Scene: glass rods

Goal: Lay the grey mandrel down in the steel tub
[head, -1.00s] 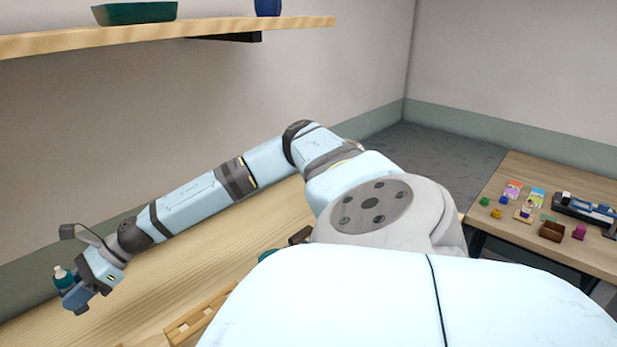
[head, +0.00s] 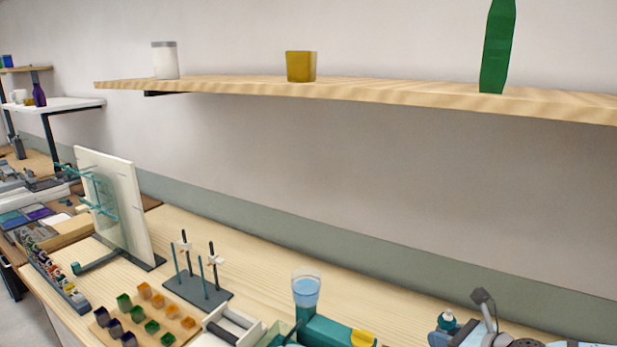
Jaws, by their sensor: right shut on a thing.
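My right gripper (head: 440,338) is at the bottom right of the head view, cut off by the lower edge. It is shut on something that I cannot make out. A small teal bottle with a pale cap (head: 447,319) shows right at its fingers; whether it is held or stands behind them I cannot tell. I cannot pick out the grey mandrel for sure. A dark stand (head: 198,293) holds upright dark and teal rods. No steel tub can be made out with certainty. My left gripper is out of view.
A pale open-topped holder (head: 232,326) stands by a wooden board with several coloured cubes (head: 150,320). A cup of blue liquid (head: 306,291) is near a teal object with a yellow disc (head: 362,338). A white upright panel (head: 125,205) stands left. A wall shelf (head: 380,92) hangs above.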

